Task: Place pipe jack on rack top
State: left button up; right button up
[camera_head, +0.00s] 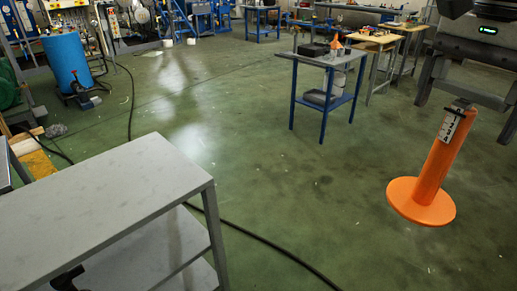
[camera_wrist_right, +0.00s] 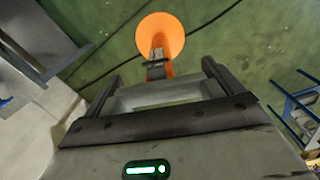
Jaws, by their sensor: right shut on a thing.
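The orange pipe jack (camera_head: 436,165) has a wide round base (camera_head: 420,203) and a tall column with a pale, dark-marked plate near its top. It stands nearly upright, leaning a little, at the right of the head view. My right gripper (camera_head: 462,104) is shut on its top end. In the right wrist view the jack (camera_wrist_right: 174,28) lies beyond my right gripper (camera_wrist_right: 157,78). I cannot tell whether its base touches the floor. The grey rack top (camera_head: 100,190) is bare, at the lower left. My left gripper is not in view.
A dark object (camera_head: 67,279) sits low at the rack, partly hidden. A black cable (camera_head: 265,241) runs across the green floor. A blue-legged table (camera_head: 325,62) stands behind, and a blue barrel (camera_head: 68,62) stands at left. Open floor lies between rack and jack.

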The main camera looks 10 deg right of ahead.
aim_at(92, 199)
jog(key=u, duration=0.8)
jog(key=i, duration=0.65)
jog(key=u, duration=1.1)
jog(key=i, duration=0.45)
jog(key=u, duration=0.3)
